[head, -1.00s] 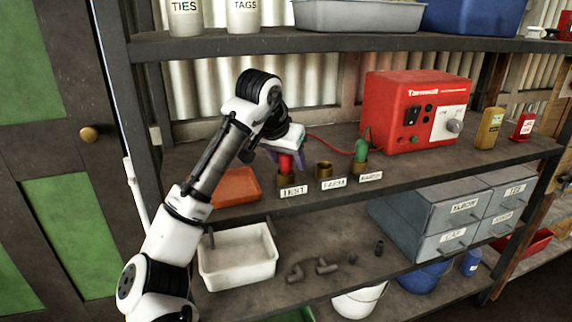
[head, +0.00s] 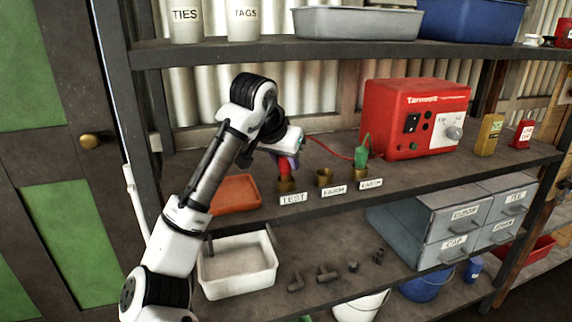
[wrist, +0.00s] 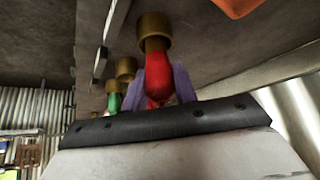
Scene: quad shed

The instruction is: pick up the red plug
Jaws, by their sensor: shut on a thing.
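The red plug (head: 284,167) stands upright at the brass socket (head: 286,184) behind the TEST label on the middle shelf. My gripper (head: 287,160) comes down on it from above and is shut on the plug. In the wrist view the purple fingers (wrist: 161,88) lie on both sides of the red plug (wrist: 157,58). Its narrow end meets the mouth of the brass socket (wrist: 151,25). I cannot tell how deep the plug sits. My gripper hides its upper part in the head view.
To the right are the empty FARM socket (head: 324,178) and a green plug (head: 361,157) at the EARTH socket. A red Tarnwell unit (head: 405,118) stands behind them. An orange tray (head: 234,194) lies to the left. The upper shelf (head: 300,48) runs overhead.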

